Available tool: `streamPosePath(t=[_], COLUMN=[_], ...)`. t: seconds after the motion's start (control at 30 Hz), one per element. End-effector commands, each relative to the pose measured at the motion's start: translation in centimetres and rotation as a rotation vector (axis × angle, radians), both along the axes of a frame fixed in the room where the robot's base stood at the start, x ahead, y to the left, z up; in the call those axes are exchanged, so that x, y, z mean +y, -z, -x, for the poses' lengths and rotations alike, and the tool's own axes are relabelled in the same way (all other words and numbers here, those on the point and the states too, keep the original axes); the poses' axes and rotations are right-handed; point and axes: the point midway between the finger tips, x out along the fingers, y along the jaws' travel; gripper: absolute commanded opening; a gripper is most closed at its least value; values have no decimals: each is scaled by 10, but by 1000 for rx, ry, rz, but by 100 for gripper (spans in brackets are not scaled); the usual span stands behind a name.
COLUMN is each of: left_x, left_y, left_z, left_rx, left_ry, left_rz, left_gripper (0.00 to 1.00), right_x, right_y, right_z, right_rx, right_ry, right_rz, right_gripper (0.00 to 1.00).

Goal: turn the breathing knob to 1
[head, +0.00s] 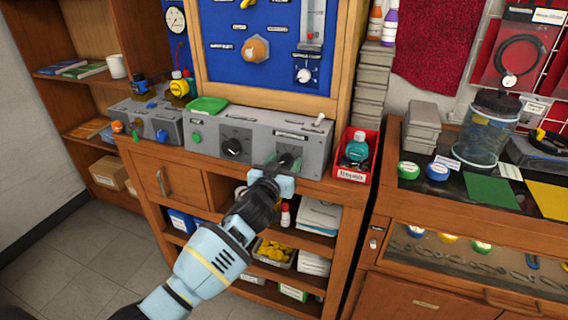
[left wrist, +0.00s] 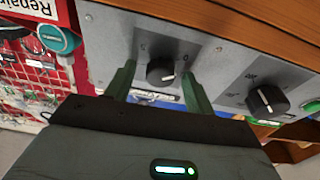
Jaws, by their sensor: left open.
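A grey bench unit (head: 262,137) carries two black knobs on its front. My left gripper (head: 288,162) is at the right-hand knob, which it mostly hides in the head view. In the left wrist view this knob (left wrist: 160,71) sits between the two green fingers of my left gripper (left wrist: 158,78), which are open with gaps on both sides. A white mark shows on the knob and small scale marks are around it. The other knob (head: 233,147) is clear of the gripper and also shows in the left wrist view (left wrist: 267,101). I cannot read which label is "breathing".
A second grey unit (head: 150,118) with coloured knobs stands to the left. A green item (head: 207,105) lies on top. Below are open shelves with boxes.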

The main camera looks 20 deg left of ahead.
Motion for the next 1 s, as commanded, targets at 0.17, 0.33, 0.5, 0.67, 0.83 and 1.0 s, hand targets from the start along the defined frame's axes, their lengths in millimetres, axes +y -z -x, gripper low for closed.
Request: streamPosePath(t=[0.17,0.33,0.5,0.67,0.83,1.0], left_x=[0,0,0,0,0,0], left_y=[0,0,0,0,0,-1], left_z=[-2,-2,-2,-2,-2,-2], left_rx=[0,0,0,0,0,-2], left_ry=[0,0,0,0,2,11], left_rz=[0,0,0,0,-11,-60], left_gripper=[54,50,28,9,9,9], right_x=[0,0,0,0,0,0], right_y=[0,0,0,0,-1,-5], right_z=[0,0,0,0,-1,-4], right_rx=[1,0,0,0,-2,-9], right_ry=[0,0,0,0,0,0], right_rz=[0,0,0,0,1,0], right_gripper=[36,36,36,36,36,36])
